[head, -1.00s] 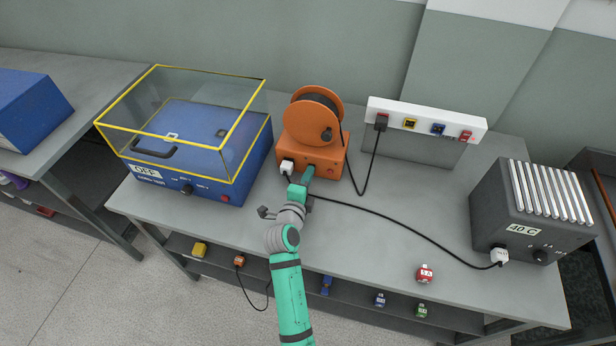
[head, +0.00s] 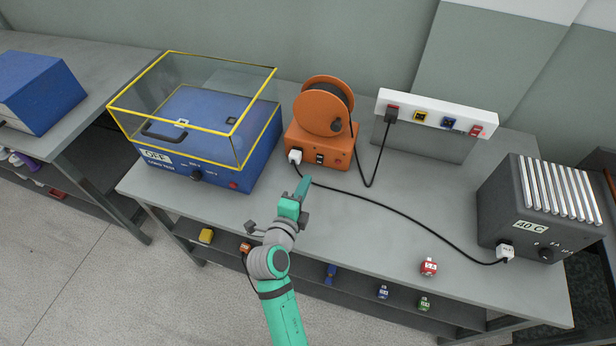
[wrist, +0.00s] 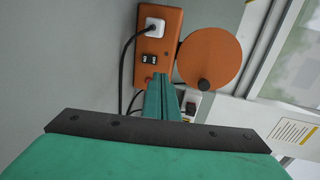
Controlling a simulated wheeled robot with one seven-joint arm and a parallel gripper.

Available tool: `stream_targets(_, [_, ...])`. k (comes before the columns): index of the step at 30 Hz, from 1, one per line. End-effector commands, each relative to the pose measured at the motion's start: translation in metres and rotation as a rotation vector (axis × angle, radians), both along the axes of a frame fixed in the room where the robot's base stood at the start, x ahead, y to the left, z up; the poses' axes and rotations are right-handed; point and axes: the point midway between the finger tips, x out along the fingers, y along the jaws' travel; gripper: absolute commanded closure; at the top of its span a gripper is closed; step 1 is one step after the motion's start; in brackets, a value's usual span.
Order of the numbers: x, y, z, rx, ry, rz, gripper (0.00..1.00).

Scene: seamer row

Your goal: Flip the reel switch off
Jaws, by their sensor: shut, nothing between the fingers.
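The orange cable reel (head: 325,122) stands on the bench near the wall. Its front box carries a white plug (head: 295,156), a black switch (head: 319,159) and a small red part (head: 338,163). The black switch also shows in the wrist view (wrist: 149,59), with pale marks; I cannot tell its position. My gripper (head: 304,184) is shut and empty in front of the reel box, apart from it in the head view. In the wrist view, my gripper (wrist: 162,82) points toward the box and its tips overlap the area near the red part.
A blue machine (head: 205,140) with a clear yellow-edged lid stands left of the reel. A power strip (head: 437,113) is behind at right, and a dark heater (head: 540,205) at far right. Black cables cross the bench. The bench front middle is clear except a red block (head: 428,266).

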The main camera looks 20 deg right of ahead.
Motion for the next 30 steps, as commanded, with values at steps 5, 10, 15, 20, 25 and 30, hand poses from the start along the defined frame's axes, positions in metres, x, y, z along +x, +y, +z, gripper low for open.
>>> stream_targets(5, [-0.012, 0.007, 0.007, 0.0, 0.0, -0.001, 1.0])
stream_targets(10, [-0.013, 0.014, 0.008, -0.001, 0.0, 0.006, 1.0])
stream_targets(15, [-0.013, 0.015, 0.008, 0.0, 0.0, 0.009, 1.0])
stream_targets(20, [-0.013, 0.013, 0.008, 0.0, 0.0, 0.005, 1.0])
stream_targets(25, [-0.014, 0.011, 0.008, 0.0, 0.0, 0.003, 1.0])
stream_targets(30, [-0.014, 0.011, 0.008, 0.0, 0.001, 0.002, 1.0])
